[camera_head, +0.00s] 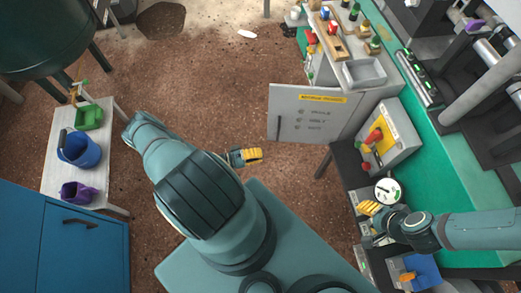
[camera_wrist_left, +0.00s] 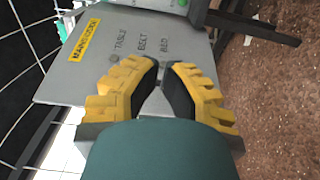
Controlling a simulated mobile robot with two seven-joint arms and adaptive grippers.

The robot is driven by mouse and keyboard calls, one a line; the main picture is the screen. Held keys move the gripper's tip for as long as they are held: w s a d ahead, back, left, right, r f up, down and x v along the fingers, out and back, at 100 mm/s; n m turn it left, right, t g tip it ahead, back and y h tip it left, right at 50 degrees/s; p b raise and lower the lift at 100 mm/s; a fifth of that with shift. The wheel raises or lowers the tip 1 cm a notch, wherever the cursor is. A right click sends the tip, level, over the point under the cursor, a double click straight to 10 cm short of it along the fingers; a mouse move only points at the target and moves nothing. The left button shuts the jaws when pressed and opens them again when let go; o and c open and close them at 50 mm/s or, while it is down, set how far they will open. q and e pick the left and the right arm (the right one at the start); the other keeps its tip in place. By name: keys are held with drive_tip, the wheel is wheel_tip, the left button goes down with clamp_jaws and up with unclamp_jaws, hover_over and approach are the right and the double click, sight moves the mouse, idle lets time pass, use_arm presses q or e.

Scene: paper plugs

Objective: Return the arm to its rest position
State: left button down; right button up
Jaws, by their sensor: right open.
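My left arm comes in from the lower left in the head view, its large teal links in front of the floor. Its yellow-fingered gripper (camera_head: 245,157) hangs over the brown floor, left of the grey panel. In the left wrist view the left gripper (camera_wrist_left: 164,68) has a narrow gap between its fingertips and holds nothing. The grey panel (camera_wrist_left: 90,88) is behind the fingers there. My right gripper (camera_head: 372,222) is open at the lower right, beside a round white gauge (camera_head: 388,191); its arm comes in from the right edge.
The grey panel (camera_head: 300,117) with a yellow label stands out from the green workbench (camera_head: 445,165). A white table (camera_head: 58,160) at left carries green, blue and purple containers. A blue cabinet (camera_head: 95,262) fills the lower left. Open floor (camera_head: 200,90) lies between.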

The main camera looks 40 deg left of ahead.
use_arm(q)
drive_tip(key=shift+s, duration=0.3)
drive_tip(key=d+r+m+g+h, duration=0.1)
drive_tip(key=d+r+m+g, duration=0.2)
drive_tip(key=d+g, duration=0.5)
drive_tip(key=d+r+m+g+h, duration=0.1)
drive_tip(key=d+r+m+g, duration=0.2)
drive_tip(key=d+g, duration=0.4)
drive_tip(key=w+d+r+m+y, duration=0.1)
drive_tip(key=d+r+m+y, duration=0.1)
drive_tip(key=r, duration=0.5)
drive_tip(key=w+d+r+m+t+y, duration=0.1)
drive_tip(key=d+r+y, duration=0.4)
drive_tip(key=r+y, duration=0.1)
drive_tip(key=shift+r+m+t, duration=0.3)
drive_tip(key=shift+r+m, duration=0.1)
drive_tip(key=shift+r, duration=0.2)
